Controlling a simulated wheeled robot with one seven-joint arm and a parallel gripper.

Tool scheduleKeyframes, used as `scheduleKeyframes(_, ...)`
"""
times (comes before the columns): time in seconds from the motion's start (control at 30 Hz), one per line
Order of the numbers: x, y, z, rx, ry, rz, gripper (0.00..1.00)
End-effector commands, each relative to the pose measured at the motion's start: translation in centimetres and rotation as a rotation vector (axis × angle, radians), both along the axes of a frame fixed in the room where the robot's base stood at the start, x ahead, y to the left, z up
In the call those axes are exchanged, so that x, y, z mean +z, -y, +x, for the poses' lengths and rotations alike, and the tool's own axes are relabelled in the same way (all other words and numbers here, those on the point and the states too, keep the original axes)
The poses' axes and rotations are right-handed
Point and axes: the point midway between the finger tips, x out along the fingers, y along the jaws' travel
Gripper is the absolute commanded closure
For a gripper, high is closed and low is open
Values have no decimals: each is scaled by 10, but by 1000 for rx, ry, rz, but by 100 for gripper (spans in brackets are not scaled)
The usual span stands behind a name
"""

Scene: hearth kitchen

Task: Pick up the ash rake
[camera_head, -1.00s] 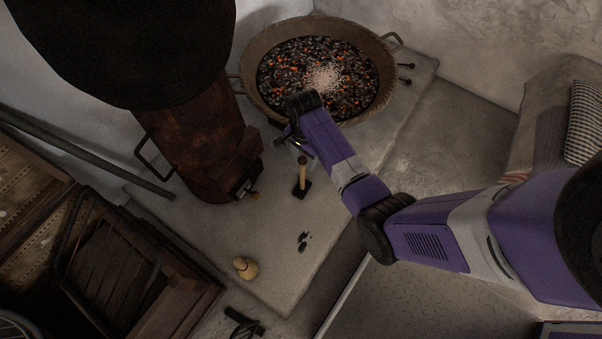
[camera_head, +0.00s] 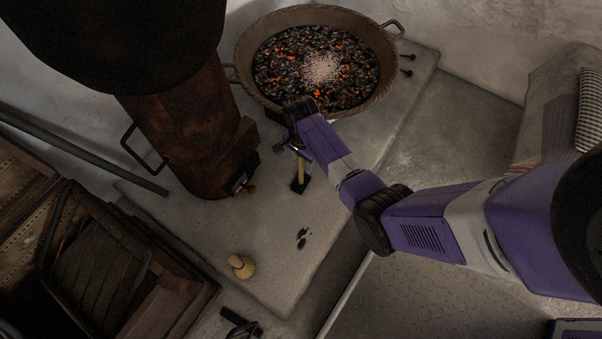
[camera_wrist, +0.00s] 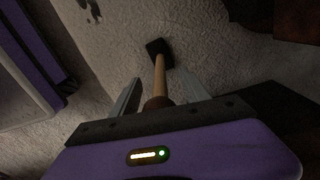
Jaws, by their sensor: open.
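The ash rake has a pale wooden handle and a dark square head. In the head view the ash rake (camera_head: 300,178) stands on the stone hearth, its upper handle close to my gripper (camera_head: 290,148). In the wrist view the ash rake (camera_wrist: 160,75) runs from its dark head up between the two fingers of my gripper (camera_wrist: 160,92). The fingers are apart, one on each side of the handle, with gaps visible. The handle's top end is partly hidden near the gripper's body.
A wide pan of glowing coals (camera_head: 380,85) is just behind my gripper. A rusty stove (camera_head: 185,130) stands to the left. A small straw-coloured whisk or brush (camera_head: 242,266) and dark bits (camera_head: 303,237) lie on the hearth (camera_head: 225,225), which is otherwise clear in front.

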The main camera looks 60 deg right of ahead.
Motion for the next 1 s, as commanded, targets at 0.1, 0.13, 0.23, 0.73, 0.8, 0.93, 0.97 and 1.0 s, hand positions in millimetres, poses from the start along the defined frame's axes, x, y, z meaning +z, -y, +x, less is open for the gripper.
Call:
scheduleKeyframes(0.1,1,0,0,0,1,0,46)
scheduleKeyframes(0.13,1,0,0,0,1,0,46)
scheduleKeyframes(0.23,1,0,0,0,1,0,64)
scheduleKeyframes(0.73,3,0,1,1,2,-1,100)
scheduleKeyframes(0.8,6,0,1,1,2,-1,100)
scheduleKeyframes(0.93,17,0,1,1,4,-1,100)
scheduleKeyframes(0.97,21,0,1,2,3,-1,100)
scheduleKeyframes(1.0,28,0,1,2,3,-1,100)
